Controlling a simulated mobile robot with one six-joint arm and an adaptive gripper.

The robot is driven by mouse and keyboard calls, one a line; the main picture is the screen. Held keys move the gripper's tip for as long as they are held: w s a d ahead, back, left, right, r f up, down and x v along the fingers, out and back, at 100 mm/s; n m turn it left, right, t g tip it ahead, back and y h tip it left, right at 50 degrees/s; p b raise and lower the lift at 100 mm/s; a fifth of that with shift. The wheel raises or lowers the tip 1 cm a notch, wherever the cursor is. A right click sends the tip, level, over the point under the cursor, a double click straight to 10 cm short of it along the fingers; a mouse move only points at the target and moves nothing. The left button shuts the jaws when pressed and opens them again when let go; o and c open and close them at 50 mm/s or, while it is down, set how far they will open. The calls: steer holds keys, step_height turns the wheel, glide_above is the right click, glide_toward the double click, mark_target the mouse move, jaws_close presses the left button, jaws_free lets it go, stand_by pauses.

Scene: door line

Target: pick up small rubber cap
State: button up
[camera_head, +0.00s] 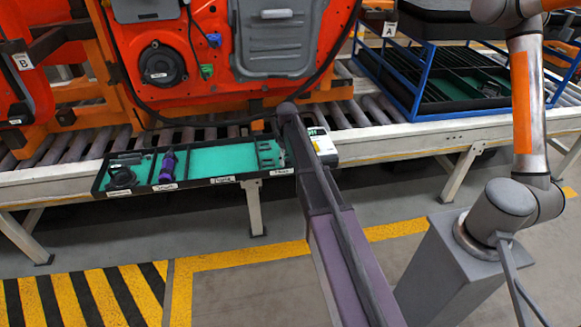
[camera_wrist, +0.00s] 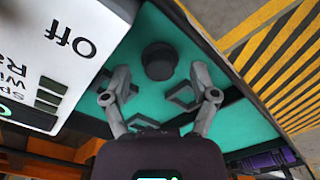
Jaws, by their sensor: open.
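The small rubber cap (camera_wrist: 159,61) appears to be the round black piece on the teal tray floor in the wrist view. My gripper (camera_wrist: 161,75) is open, with one finger on each side of the line towards the cap. The cap lies just beyond the fingertips, near the middle of the gap, and nothing is between the fingers. I cannot tell the height of the fingertips above the floor. In the head view the cap cannot be made out; my arm covers the tray's right end.
The black-rimmed parts tray (camera_head: 225,181) hangs at the conveyor's front edge. It holds a purple part (camera_head: 167,167) and a round black part (camera_head: 121,177). A white box labelled "Off" (camera_wrist: 75,45) stands close to my left finger. An orange door (camera_head: 190,50) stands behind.

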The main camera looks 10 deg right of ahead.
steer(key=shift+f+b, duration=0.45)
steer(key=shift+f, duration=0.25)
steer(key=c, duration=0.7)
